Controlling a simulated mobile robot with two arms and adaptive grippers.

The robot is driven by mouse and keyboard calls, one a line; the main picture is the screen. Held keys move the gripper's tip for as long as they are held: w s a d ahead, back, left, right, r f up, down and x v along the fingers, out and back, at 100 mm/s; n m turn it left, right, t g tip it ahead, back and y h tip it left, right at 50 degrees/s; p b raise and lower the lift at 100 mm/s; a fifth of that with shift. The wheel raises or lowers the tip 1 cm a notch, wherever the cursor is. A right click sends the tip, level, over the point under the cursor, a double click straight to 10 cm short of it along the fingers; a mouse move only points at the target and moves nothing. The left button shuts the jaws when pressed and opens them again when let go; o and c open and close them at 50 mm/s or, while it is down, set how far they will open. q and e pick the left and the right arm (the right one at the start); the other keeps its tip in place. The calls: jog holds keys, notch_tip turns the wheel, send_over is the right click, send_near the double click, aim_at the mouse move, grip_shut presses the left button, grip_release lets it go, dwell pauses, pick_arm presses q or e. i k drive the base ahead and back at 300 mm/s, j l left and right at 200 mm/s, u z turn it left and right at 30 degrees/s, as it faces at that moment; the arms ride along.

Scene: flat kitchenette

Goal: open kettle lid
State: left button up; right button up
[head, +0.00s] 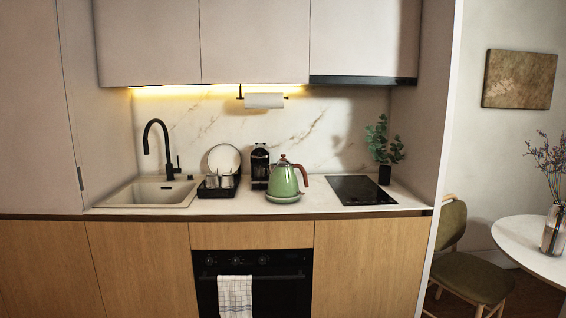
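A green kettle (283,180) stands upright on its base (283,199) on the counter, between the coffee machine and the cooktop. Its red-brown handle (303,174) points right and its spout points left. The kettle lid (283,161) is on top with a small dark knob and looks closed. Neither of my grippers shows in the head view.
A black coffee machine (260,165) stands close behind the kettle on the left. A dish rack (218,188), sink (150,193) and black faucet (156,145) are further left. A cooktop (362,190) and a plant (384,148) are on the right. A paper towel roll (263,101) hangs above.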

aim_at(282, 162)
jog(key=i+l+u, duration=0.2)
jog(key=i, duration=0.3)
jog(key=i+l+u, duration=0.25)
jog(key=i, duration=0.25)
jog(key=j, duration=0.1)
